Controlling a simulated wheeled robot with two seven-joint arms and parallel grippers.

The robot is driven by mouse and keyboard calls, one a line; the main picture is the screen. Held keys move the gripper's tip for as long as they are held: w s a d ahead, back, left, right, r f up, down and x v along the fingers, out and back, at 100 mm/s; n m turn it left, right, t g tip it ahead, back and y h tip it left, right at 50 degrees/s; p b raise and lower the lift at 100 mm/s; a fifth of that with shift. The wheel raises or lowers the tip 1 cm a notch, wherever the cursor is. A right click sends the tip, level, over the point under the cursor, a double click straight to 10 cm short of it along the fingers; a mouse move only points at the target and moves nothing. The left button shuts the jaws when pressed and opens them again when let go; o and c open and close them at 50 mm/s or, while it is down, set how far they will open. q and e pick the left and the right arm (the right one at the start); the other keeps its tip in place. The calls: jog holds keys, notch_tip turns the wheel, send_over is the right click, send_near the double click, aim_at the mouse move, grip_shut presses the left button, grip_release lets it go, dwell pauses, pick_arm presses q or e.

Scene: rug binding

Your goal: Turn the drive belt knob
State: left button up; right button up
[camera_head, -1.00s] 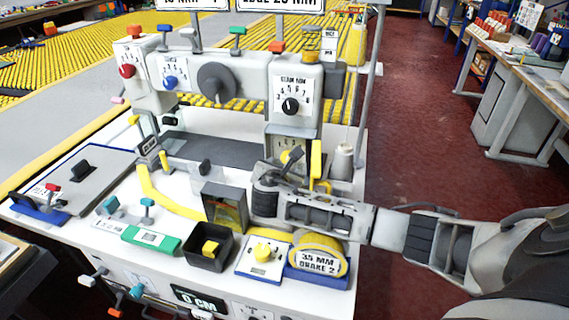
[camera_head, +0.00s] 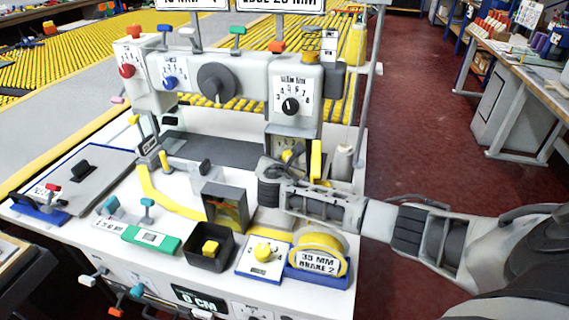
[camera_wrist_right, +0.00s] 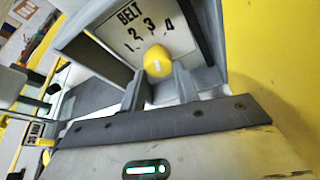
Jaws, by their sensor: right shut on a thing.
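The drive belt knob (camera_wrist_right: 157,60) is a round yellow knob with a small pale mark, below a white plate (camera_wrist_right: 128,30) reading BELT with numbers 1 to 4. In the head view the knob (camera_head: 287,156) shows partly on the front of the machine's right column, in a grey surround. My right gripper (camera_wrist_right: 160,88) is shut on the knob, with a finger on either side of it. In the head view this gripper (camera_head: 282,168) reaches in from the right. Which number the mark points to is unclear. My left gripper is not in view.
A yellow upright bar (camera_head: 316,160) stands close right of the gripper. A grey box-like guard (camera_head: 224,206) is just left of it. Below the arm are a yellow knob plate (camera_head: 262,256) and a yellow drum (camera_head: 318,249). Red floor (camera_head: 430,140) is clear on the right.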

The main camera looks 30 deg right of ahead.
jog(key=shift+m+t+y, duration=0.3)
jog(key=shift+m, duration=0.1)
jog(key=o, duration=1)
jog(key=shift+s, duration=0.1)
jog(key=v, duration=1.6)
jog(key=shift+a+f, duration=0.1)
